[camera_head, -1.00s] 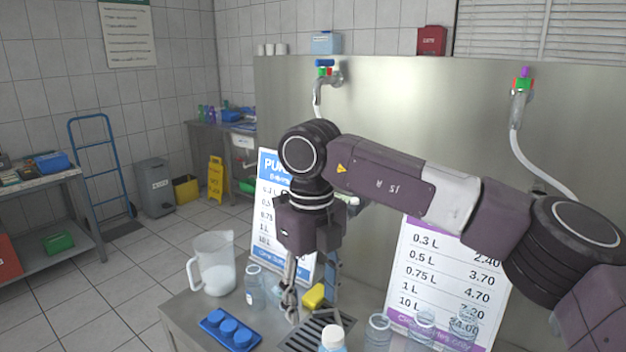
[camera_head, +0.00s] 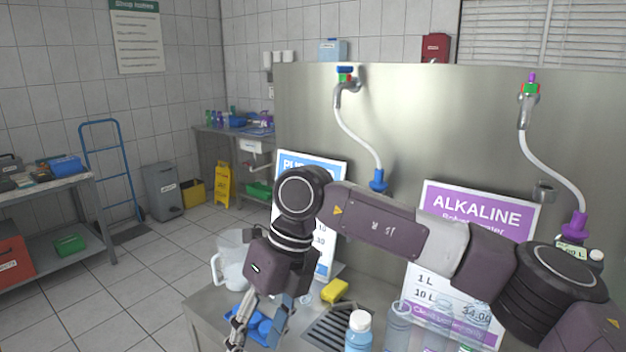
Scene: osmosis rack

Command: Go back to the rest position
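My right arm comes in from the right across the middle of the view. Its gripper (camera_head: 256,335) hangs down over the front left of the steel counter (camera_head: 210,318). Its two fingers are spread apart, and I see nothing held between them. The blue tray of caps (camera_head: 263,326) shows behind and between the fingers, partly hidden. The clear jug (camera_head: 232,262) stands just behind and left of the gripper, partly covered by it. My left gripper is not in view.
Clear bottles (camera_head: 397,325) stand farther right. Price signs (camera_head: 478,215) and tap hoses (camera_head: 357,138) are behind the arm. Open floor (camera_head: 120,290) lies left.

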